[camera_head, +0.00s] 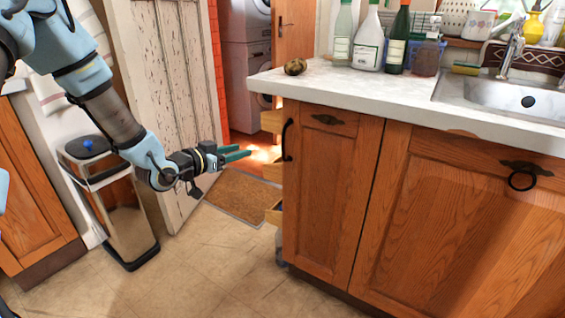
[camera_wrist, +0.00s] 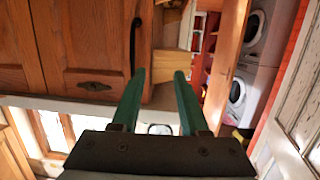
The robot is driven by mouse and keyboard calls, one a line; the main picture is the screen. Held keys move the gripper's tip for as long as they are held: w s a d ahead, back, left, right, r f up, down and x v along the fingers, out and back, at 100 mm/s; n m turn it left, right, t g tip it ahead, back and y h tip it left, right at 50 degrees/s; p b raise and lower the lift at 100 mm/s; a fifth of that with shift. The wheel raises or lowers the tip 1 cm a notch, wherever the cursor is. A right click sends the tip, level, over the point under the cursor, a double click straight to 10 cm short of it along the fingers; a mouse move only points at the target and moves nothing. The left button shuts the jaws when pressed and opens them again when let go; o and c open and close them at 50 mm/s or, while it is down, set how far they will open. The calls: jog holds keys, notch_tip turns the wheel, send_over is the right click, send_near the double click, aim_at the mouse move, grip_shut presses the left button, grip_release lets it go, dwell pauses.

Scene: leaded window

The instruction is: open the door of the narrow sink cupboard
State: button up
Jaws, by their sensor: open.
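The narrow sink cupboard's wooden door (camera_head: 330,200) is at the left end of the counter and looks shut. Its black vertical bar handle (camera_head: 288,140) is near the door's upper left edge. My gripper (camera_head: 240,153) is open and empty, to the left of the handle and apart from it, with green fingers pointing towards the cupboard. In the wrist view, which is upside down, the handle (camera_wrist: 136,45) stands just left of and beyond the open fingers (camera_wrist: 160,73). The door (camera_wrist: 80,45) fills the upper left there.
The white worktop (camera_head: 360,92) overhangs the cupboard and carries several bottles. A wider cupboard door (camera_head: 460,215) with a ring pull is to the right. Wooden drawers or shelves (camera_head: 272,170) show at the cupboard's left end. A bin (camera_head: 118,210) stands left, and floor (camera_head: 215,270) is free in front.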

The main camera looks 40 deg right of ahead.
jog(key=s+d+m+g+h+b, duration=0.1)
jog(key=s+d+g+h, duration=0.1)
jog(key=s+d+h, duration=0.15)
send_over(283, 159)
jog(key=shift+w+d+f+y, duration=0.15)
jog(key=shift+w+d+y, duration=0.05)
jog(key=shift+y, duration=0.25)
grip_shut()
dwell(1.3)
